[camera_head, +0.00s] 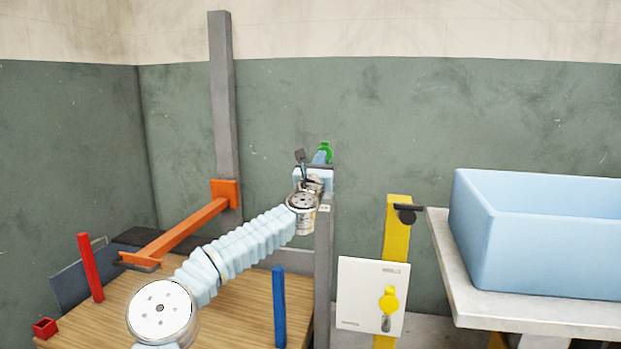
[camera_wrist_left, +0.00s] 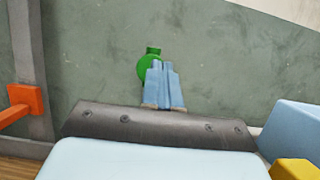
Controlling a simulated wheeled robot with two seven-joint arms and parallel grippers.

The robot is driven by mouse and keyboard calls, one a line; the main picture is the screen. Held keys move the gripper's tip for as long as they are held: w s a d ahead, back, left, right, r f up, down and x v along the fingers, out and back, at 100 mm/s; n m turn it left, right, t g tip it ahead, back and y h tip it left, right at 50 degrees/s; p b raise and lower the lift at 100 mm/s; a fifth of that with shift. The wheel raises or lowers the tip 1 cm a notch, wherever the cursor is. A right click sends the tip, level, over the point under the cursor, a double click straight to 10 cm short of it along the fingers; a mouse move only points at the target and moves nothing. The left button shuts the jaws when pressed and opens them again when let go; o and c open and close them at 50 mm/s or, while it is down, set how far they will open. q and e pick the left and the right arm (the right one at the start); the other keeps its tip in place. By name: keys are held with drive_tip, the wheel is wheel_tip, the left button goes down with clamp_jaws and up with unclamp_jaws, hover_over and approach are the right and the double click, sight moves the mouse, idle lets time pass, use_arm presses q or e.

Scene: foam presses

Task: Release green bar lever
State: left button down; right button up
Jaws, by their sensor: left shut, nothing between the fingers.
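A small green part (camera_head: 326,147), which looks like the green lever, shows near the top of the grey post at the middle of the head view. In the left wrist view the green part (camera_wrist_left: 150,66) has a round body with a short knob on top. My left gripper (camera_head: 320,157) is in front of it, its light blue fingers together and empty. In the wrist view the left gripper (camera_wrist_left: 163,68) covers the right and lower side of the green part. I cannot tell whether they touch. My right gripper is out of view.
An orange arm (camera_head: 185,228) reaches out from a tall grey post (camera_head: 222,110) over the wooden table (camera_head: 240,300). Red (camera_head: 90,265) and blue (camera_head: 279,305) posts stand there. Right are a white panel (camera_head: 360,290), a yellow post (camera_head: 396,235) and a light blue bin (camera_head: 540,255).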

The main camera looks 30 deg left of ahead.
use_arm(q)
drive_tip(key=s+d+b, duration=0.2)
drive_tip(key=s, duration=0.6)
drive_tip(key=shift+f+b, duration=0.3)
drive_tip(key=shift+b, duration=0.1)
